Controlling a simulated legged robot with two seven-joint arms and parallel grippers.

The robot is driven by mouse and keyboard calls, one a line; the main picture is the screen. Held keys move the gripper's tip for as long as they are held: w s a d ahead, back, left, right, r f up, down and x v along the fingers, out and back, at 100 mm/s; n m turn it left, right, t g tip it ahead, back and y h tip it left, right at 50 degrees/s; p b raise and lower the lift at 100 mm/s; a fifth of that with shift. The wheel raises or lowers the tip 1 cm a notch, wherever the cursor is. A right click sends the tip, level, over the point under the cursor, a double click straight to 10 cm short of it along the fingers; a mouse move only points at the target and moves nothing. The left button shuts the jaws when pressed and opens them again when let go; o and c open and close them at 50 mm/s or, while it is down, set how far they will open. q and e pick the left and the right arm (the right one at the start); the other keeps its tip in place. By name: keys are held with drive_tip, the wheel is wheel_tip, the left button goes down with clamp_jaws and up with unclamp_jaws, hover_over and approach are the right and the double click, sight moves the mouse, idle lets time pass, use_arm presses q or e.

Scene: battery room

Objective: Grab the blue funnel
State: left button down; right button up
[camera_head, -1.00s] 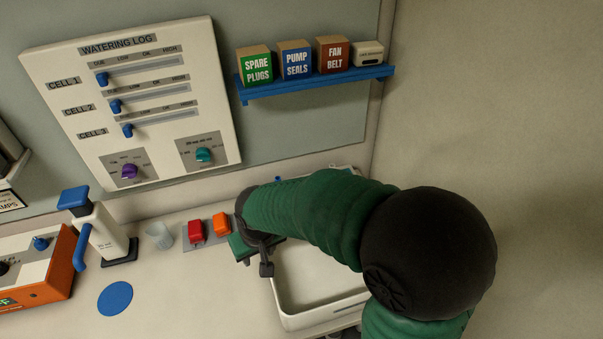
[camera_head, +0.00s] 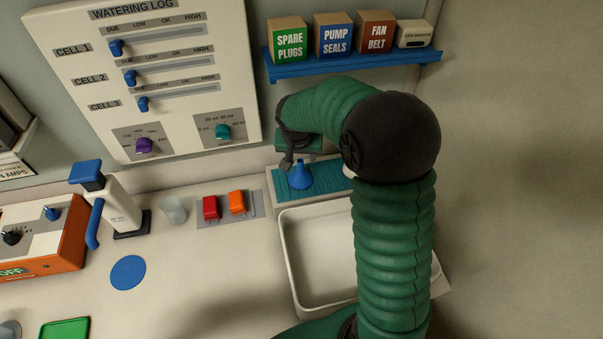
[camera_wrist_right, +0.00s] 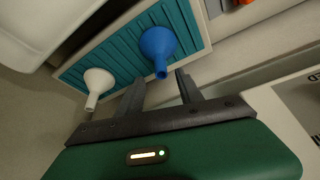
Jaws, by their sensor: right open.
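The blue funnel (camera_head: 300,176) stands on a teal ribbed mat (camera_head: 320,187) behind the white basin, wide end down and spout up. In the right wrist view the blue funnel (camera_wrist_right: 158,46) lies just ahead of my right gripper (camera_wrist_right: 158,82), near the right finger, with its spout toward the jaws. My right gripper (camera_head: 287,160) is open and empty, close above the funnel in the head view. A white funnel (camera_wrist_right: 98,84) is also on the mat, near the left finger; in the head view my arm mostly hides it. My left gripper is out of view.
The white basin (camera_head: 290,262) lies in front of the mat. Red (camera_head: 211,207) and orange (camera_head: 237,201) switches sit left of it. A blue shelf (camera_head: 350,65) with boxes and the watering log panel (camera_head: 235,60) are close to my arm. The counter's middle is mostly clear.

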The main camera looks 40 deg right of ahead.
sight(300, 161)
wheel_tip(300, 161, down, 2)
drive_tip(key=shift+w+f, duration=0.1)
drive_tip(key=shift+w, duration=0.05)
drive_tip(key=shift+w+f, duration=0.1)
drive_tip(key=shift+f, duration=0.25)
drive_tip(key=shift+w+a+f, duration=0.1)
drive_tip(key=shift+w+a, duration=0.05)
drive_tip(key=shift+w, duration=0.05)
drive_tip(key=shift+s+d+f, duration=0.1)
drive_tip(key=shift+d, duration=0.35)
drive_tip(key=c, duration=0.8)
clamp_jaws()
drive_tip(key=shift+a, duration=0.15)
drive_tip(key=shift+a, duration=0.15)
